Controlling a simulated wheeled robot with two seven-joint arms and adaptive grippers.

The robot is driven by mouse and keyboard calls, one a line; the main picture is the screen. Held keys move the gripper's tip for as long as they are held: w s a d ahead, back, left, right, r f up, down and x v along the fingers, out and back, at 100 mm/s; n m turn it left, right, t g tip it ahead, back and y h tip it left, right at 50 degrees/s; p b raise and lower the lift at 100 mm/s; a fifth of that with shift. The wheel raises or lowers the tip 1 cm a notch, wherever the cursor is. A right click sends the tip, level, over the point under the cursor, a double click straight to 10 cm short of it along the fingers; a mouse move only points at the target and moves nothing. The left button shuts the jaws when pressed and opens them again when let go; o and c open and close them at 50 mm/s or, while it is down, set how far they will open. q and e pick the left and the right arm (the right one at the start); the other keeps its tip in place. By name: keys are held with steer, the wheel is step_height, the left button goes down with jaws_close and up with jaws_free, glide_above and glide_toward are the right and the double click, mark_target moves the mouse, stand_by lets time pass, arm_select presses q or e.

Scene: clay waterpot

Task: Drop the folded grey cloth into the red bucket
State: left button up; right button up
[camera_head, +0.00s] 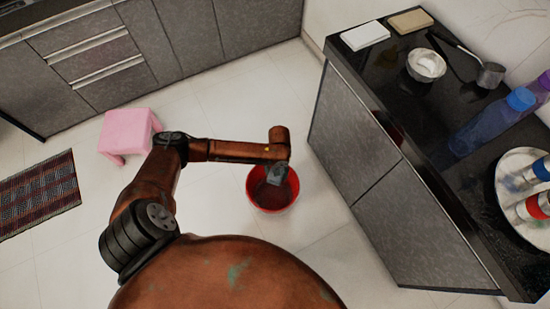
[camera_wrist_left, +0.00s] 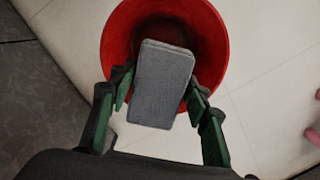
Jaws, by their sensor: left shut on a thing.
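The red bucket (camera_head: 286,200) stands on the tiled floor, left of the dark counter in the head view. In the left wrist view the bucket (camera_wrist_left: 114,42) is open toward the camera. My left gripper (camera_wrist_left: 157,88) is shut on the folded grey cloth (camera_wrist_left: 163,82). The cloth hangs between the fingers over the bucket's opening, covering part of the rim; its exact height is unclear. In the head view my left gripper (camera_head: 277,174) is above the bucket's far side, and the cloth cannot be made out clearly there. My right gripper is not in view.
The dark counter (camera_head: 385,120) stands close on the right, holding a white bowl (camera_head: 426,65), bottles (camera_head: 492,120) and a round tray (camera_head: 508,180). A pink stool (camera_head: 125,133) and a woven mat (camera_head: 38,195) are on the left. Floor around the bucket is clear.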

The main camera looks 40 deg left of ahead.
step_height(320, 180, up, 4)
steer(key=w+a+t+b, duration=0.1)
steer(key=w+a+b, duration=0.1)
steer(key=b, duration=0.1)
arm_select(q)
step_height(320, 180, down, 12)
steer(key=s+a+b, duration=0.2)
steer(key=shift+s+a+r+b, duration=0.15)
steer(key=shift+s+a+b, duration=0.1)
steer(key=shift+b, duration=0.15)
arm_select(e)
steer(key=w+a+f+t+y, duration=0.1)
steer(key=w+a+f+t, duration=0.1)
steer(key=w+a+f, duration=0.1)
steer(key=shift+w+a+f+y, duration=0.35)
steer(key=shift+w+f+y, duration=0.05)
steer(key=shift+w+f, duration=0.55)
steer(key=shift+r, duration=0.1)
arm_select(q)
steer(key=o, duration=1.2)
steer(key=r, duration=0.4)
steer(key=w+r, duration=0.1)
steer(key=r, duration=0.7)
steer(key=shift+w+a, duration=0.2)
steer(key=shift+a, duration=0.05)
